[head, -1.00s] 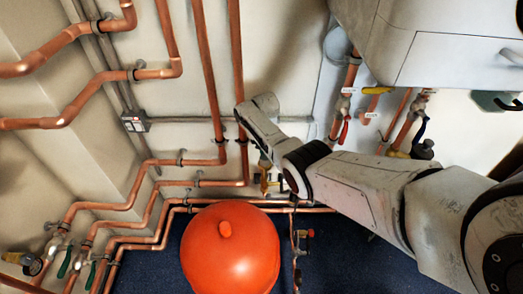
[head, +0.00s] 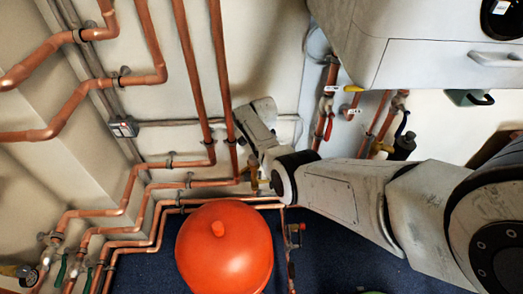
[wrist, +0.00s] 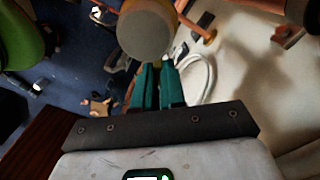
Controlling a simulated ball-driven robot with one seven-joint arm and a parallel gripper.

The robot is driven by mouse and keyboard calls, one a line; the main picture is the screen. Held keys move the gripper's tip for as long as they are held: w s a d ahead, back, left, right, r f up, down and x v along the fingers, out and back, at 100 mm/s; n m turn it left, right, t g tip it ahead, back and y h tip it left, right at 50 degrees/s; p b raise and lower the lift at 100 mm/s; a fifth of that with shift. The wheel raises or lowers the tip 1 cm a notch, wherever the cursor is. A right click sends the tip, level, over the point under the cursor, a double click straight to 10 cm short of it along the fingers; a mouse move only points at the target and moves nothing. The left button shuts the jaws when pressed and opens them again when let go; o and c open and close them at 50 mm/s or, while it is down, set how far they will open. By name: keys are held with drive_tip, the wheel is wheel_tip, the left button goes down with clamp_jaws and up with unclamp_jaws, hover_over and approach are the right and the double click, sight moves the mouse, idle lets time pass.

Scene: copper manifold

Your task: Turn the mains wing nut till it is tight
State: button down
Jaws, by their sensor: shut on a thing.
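My gripper (wrist: 157,72) shows in the wrist view as two teal fingers close together. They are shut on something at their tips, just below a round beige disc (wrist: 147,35). The disc hides the tips, so the wing nut itself is not clearly seen. In the head view my arm reaches to the pipes on the back wall, and its wrist end hangs over a small brass fitting (head: 253,172) on the copper pipes. The fingers are hidden there behind my own arm.
A red round tank (head: 224,250) stands on the blue floor just below the pipes. Copper pipes (head: 190,75) run down and along the wall. Valves with a red lever (head: 328,127) hang at the right. A white cabinet (head: 420,60) with a handle juts out at upper right.

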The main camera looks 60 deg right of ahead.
drive_tip(key=shift+s+a+m, duration=0.1)
drive_tip(key=shift+s+m, duration=0.1)
drive_tip(key=shift+m, duration=0.3)
drive_tip(key=c, duration=1.2)
unclamp_jaws()
drive_tip(key=shift+r, duration=0.15)
wheel_tip(320, 180, up, 10)
drive_tip(key=p, duration=0.2)
drive_tip(key=shift+r, duration=0.25)
